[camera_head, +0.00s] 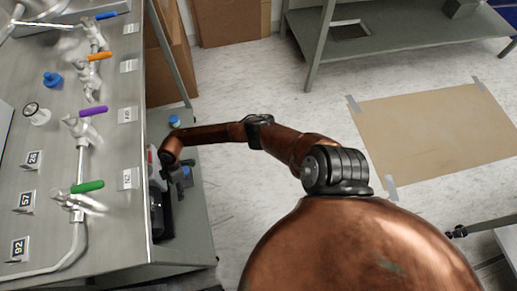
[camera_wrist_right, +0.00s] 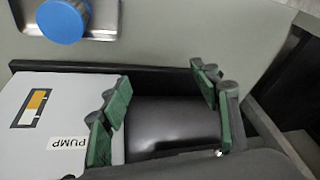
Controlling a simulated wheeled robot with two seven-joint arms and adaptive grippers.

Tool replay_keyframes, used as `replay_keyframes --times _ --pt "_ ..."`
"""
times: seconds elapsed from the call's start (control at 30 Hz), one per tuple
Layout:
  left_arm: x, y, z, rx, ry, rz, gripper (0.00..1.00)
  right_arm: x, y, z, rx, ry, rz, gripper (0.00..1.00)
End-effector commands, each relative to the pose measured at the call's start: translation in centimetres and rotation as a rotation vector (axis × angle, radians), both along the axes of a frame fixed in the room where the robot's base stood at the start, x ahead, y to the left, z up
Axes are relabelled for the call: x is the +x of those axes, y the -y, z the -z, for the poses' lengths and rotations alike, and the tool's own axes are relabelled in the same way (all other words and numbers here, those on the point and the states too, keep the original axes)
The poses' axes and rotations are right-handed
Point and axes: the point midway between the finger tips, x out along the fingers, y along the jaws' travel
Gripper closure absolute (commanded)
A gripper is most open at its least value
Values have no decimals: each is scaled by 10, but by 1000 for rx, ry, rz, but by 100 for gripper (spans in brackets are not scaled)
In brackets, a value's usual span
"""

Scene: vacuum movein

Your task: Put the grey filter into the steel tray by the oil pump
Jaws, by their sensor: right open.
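A small item with a blue cap and grey body (camera_wrist_right: 64,20) stands in the steel tray (camera_wrist_right: 108,22) in the right wrist view; it may be the grey filter. Its blue top also shows in the head view (camera_head: 174,121). The oil pump (camera_wrist_right: 50,105), with a PUMP label and a black rounded motor, lies below the tray. My right gripper (camera_wrist_right: 165,108) is open, its green-padded fingers apart over the black motor. Whether they touch it is unclear. No filter is between them. My left gripper is not in view.
The steel bench (camera_head: 105,150) on the left carries valves with coloured handles, a blue fitting (camera_head: 53,79) and number cards. Cardboard boxes (camera_head: 230,22) stand behind. A grey shelf (camera_head: 400,38) is at the back. A taped brown sheet (camera_head: 440,130) lies on open floor.

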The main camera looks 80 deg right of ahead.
Motion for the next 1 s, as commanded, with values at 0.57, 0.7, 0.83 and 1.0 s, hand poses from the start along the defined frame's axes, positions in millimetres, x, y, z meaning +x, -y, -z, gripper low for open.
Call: replay_keyframes --times 0.57,0.7,0.83,1.0 --pt "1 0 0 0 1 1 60 -141 -117 -73 446 764 557 43" --pt "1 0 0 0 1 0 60 -232 -79 -33 271 574 765 43" --pt "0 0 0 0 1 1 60 -323 -81 -9 189 339 828 43" --pt "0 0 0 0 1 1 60 -397 -106 -6 187 138 806 43"
